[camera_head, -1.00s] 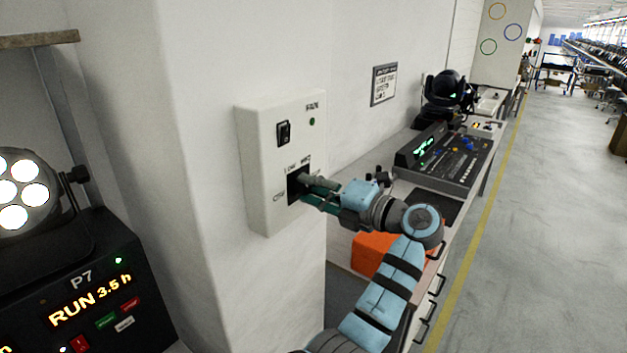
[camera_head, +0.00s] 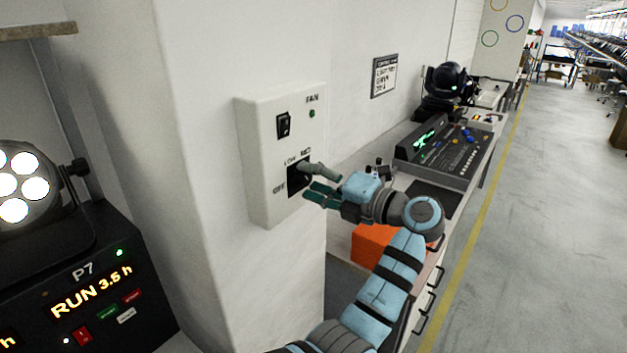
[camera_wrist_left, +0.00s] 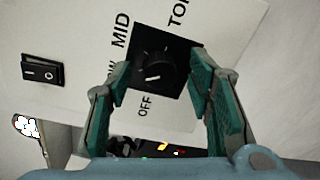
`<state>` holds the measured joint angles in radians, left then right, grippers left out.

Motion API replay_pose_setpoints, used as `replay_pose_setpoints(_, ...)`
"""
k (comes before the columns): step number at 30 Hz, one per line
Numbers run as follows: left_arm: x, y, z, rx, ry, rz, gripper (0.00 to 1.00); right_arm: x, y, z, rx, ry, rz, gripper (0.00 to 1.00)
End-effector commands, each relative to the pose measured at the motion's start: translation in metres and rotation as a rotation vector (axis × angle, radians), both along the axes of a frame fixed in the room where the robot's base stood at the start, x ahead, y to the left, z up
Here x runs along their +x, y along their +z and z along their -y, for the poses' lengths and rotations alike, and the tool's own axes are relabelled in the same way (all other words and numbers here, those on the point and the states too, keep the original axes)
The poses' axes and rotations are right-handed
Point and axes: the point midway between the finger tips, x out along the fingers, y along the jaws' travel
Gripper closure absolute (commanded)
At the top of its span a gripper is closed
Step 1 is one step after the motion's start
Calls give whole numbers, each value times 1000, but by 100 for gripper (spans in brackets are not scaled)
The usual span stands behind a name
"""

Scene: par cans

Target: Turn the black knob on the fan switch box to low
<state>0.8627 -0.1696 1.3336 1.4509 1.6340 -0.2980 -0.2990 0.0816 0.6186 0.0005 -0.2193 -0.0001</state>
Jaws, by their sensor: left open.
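The white fan switch box (camera_head: 262,160) is mounted on the wall pillar. Its black knob (camera_wrist_left: 155,68) sits on a black square plate in the left wrist view, with a white mark pointing roughly left toward the LOW label, which a finger partly hides. The OFF label (camera_wrist_left: 146,105) is below the knob, MID (camera_wrist_left: 120,32) at upper left and TOP at the upper right. My left gripper (camera_head: 310,180) is open in front of the knob; its teal fingertips (camera_wrist_left: 162,85) stand on either side, apart from it. In the head view the knob is hard to make out against its plate.
A black rocker switch (camera_head: 283,125) and green light are higher on the box. A black panel reading RUN 3.5 h (camera_head: 92,290) stands at lower left. A bench with a control console (camera_head: 445,155) and an orange box (camera_head: 372,245) is behind my left arm.

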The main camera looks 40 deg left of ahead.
Motion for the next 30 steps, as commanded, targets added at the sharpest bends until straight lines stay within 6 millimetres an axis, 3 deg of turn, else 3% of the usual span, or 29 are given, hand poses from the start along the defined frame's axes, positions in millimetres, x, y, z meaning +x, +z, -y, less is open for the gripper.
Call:
replay_pose_setpoints(9,0,3,61,-1,-3,-1,53,0,0,-1,1,0,0,60)
replay_pose_setpoints(12,0,4,71,-1,-1,0,53,0,0,-1,1,0,0,60)
replay_pose_setpoints(26,0,4,72,0,0,0,53,0,0,-2,2,0,0,60)
replay_pose_setpoints(30,5,9,62,101,-52,1,53,0,0,-2,3,0,0,60)
